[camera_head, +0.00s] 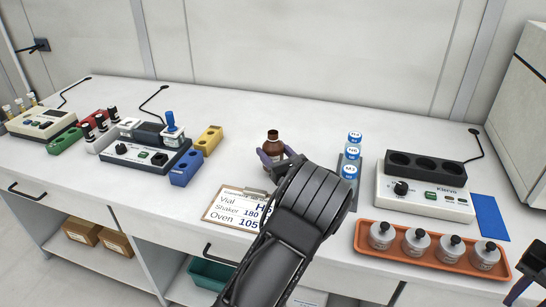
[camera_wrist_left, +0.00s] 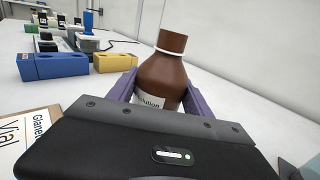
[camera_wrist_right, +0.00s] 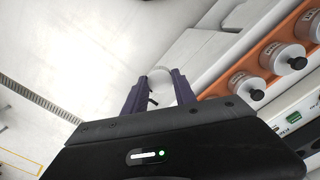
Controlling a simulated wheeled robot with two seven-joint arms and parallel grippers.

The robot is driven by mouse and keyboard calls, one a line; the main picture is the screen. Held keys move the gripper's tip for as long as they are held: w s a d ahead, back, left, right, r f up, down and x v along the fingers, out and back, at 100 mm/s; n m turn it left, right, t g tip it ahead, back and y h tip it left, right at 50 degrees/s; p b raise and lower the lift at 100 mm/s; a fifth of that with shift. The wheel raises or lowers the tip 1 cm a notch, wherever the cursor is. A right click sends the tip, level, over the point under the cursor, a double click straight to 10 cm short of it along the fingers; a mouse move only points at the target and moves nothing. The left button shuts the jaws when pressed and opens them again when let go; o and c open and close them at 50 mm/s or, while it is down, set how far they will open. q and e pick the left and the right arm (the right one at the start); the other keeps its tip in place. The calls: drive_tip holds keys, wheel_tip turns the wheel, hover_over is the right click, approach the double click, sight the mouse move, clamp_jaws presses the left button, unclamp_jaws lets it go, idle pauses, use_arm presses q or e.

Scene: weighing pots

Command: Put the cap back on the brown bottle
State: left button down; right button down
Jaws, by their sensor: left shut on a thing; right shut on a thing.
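The brown bottle (camera_head: 272,143) stands upright on the bench in the head view, behind my left gripper (camera_head: 275,158). In the left wrist view it shows its brown top, a white ring at the neck and a white label (camera_wrist_left: 150,101). My left gripper's purple fingers are shut around its body. My right gripper (camera_wrist_right: 154,92) is shut on a pale round thing (camera_wrist_right: 160,77) with a small dark part beside it; I cannot tell for sure whether this is the cap. In the head view my right gripper is only partly visible at the lower right edge.
An orange tray (camera_head: 366,248) with several knobbed pots lies at front right. Behind it are a black-topped device (camera_head: 425,205) and a blue mat (camera_head: 490,217). Blue-labelled vials (camera_head: 350,171) stand right of the bottle, a clipboard (camera_head: 225,206) lies front left, and a yellow block (camera_head: 209,139) is left.

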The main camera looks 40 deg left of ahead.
use_arm(q)
drive_tip(key=shift+f, duration=1)
drive_tip(key=shift+f, duration=0.15)
drive_tip(key=shift+c, duration=2.2)
unclamp_jaws()
drive_tip(key=shift+d, duration=0.1)
drive_tip(key=v, duration=1.1)
drive_tip(key=shift+s+d+b, duration=0.2)
drive_tip(key=shift+d+b, duration=0.15)
